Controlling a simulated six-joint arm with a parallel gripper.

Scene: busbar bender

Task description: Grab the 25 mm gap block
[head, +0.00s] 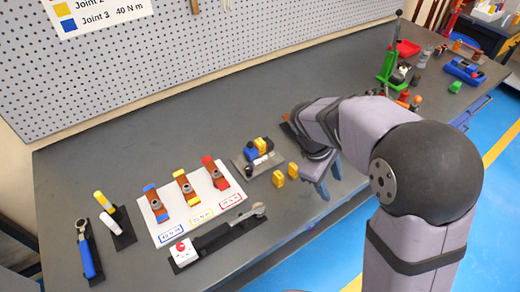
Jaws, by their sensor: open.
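Two small yellow blocks, a nearer one (278,179) and a farther one (293,170), stand on the grey bench just left of my gripper. No size marking is readable, so I cannot tell which block is the 25 mm gap block. My gripper (330,179) has blue-grey fingers pointing down, spread apart and empty, to the right of the yellow blocks. My wrist and forearm hide part of the bench behind it.
A grey plate (241,164) with blue, yellow and black parts lies left of the blocks. A white board (165,231) holds copper-coloured bars with coloured ends. A torque wrench (86,252) lies far left. A green hand press (388,66) stands back right. The bench's front edge is close.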

